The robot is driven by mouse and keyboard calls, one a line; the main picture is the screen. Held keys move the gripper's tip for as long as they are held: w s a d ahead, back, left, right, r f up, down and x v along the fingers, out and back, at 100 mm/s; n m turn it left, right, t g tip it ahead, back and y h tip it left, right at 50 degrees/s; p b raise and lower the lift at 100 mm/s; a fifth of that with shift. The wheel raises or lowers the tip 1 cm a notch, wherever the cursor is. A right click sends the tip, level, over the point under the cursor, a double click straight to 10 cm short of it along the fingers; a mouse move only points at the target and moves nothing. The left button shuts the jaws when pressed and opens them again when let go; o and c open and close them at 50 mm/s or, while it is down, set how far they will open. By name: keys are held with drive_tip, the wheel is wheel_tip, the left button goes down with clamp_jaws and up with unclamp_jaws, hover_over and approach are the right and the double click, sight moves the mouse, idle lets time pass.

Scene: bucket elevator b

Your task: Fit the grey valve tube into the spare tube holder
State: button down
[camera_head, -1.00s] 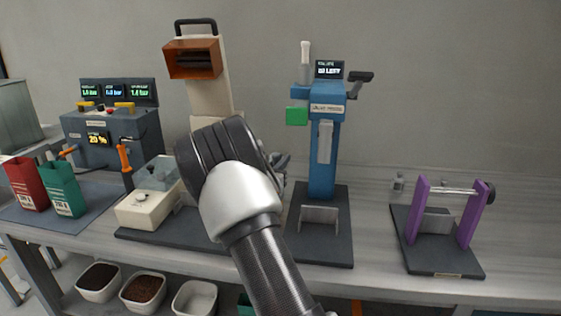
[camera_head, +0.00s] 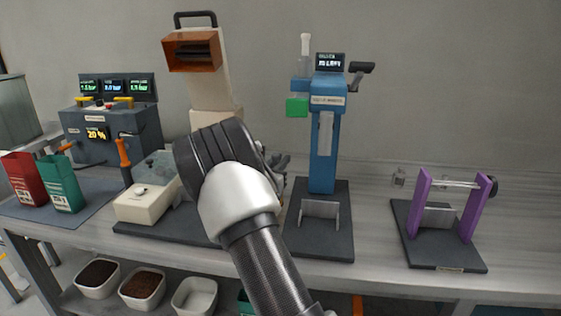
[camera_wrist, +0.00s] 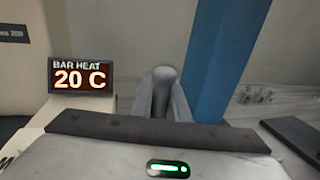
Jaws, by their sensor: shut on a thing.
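My gripper (camera_wrist: 165,100) is shut on a grey, round-ended piece (camera_wrist: 163,74) in the wrist view, which looks like the grey valve tube. In the head view my own wrist covers most of the gripper (camera_head: 277,165); only a bit of grey shows at its right, left of the blue press column. The blue press (camera_head: 325,110) carries a pale upright tube (camera_head: 305,55) on top and a light grey upright piece (camera_head: 325,135) on its front. I cannot tell for sure which part is the spare tube holder.
The cream bar-heat machine (camera_head: 209,85) stands behind my wrist. Its display (camera_wrist: 81,76) reads 20 C. A purple stand with a rod (camera_head: 447,220) is at the right. Small clear items (camera_head: 398,177) sit near the wall. Bare bench lies between press and stand.

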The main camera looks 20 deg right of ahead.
drive_tip(key=shift+f+b, duration=1)
drive_tip(key=shift+f, duration=0.35)
drive_tip(key=c, duration=1.6)
unclamp_jaws()
drive_tip(key=p+v, duration=0.2)
drive_tip(key=v, duration=1.5)
drive_tip(key=shift+s+a+p, duration=0.15)
drive_tip(key=shift+a+p, duration=0.05)
drive_tip(key=shift+p, duration=0.15)
